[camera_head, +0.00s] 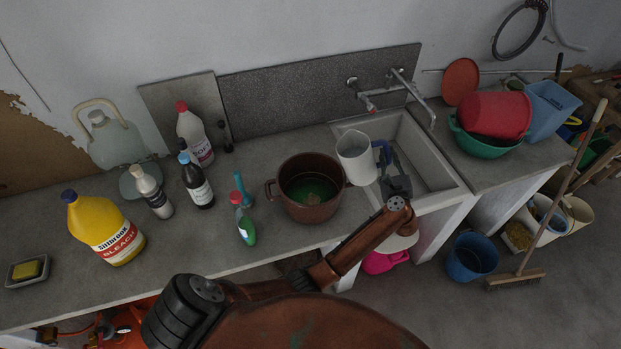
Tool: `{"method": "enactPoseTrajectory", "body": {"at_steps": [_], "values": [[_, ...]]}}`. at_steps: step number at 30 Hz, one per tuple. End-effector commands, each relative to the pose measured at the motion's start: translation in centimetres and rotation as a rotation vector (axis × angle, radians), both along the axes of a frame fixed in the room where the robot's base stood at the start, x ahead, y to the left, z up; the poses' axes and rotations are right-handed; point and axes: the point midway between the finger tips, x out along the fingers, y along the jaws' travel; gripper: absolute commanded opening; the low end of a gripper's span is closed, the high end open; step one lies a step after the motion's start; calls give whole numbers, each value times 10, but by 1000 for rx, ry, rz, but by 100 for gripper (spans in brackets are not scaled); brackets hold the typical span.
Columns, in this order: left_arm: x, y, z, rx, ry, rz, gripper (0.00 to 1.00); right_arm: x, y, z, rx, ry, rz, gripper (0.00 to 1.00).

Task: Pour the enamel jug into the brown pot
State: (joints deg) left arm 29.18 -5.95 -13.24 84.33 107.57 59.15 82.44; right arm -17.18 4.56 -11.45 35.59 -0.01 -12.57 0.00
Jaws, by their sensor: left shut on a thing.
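The white enamel jug (356,162) has a dark blue handle on its right side. My left gripper (386,160) is shut on the jug at the handle side. The jug is at the right edge of the brown pot (309,208), near the sink's left rim. It looks close to upright; I cannot tell whether it tilts a little or touches the pot. The jug's contents cannot be made out. The brown pot stands on the counter with its open top up, and something dark green shows inside. My right gripper is not in view.
A green bottle (245,224) stands left of the pot, with several bottles and a yellow bleach jug (104,230) further left. The sink (430,165) and tap (412,95) are right of and behind the jug. Basins (493,115) stand on the right counter.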

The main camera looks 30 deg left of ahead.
Motion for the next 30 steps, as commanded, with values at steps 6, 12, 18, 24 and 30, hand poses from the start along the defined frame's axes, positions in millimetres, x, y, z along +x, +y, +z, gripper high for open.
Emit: {"method": "enactPoseTrajectory", "body": {"at_steps": [6, 12, 18, 24, 30], "values": [[-5, 10, 17, -85, -66, 0, 0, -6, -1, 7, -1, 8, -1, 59], [-10, 19, 26, -168, -119, 0, 0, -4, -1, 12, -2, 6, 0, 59], [-16, 27, 33, -241, -164, 0, 0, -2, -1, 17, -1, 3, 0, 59], [-18, 29, 37, -282, -190, -3, 0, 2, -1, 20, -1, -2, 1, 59], [-20, 34, 41, -325, -218, -1, 0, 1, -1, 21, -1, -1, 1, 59]]}}
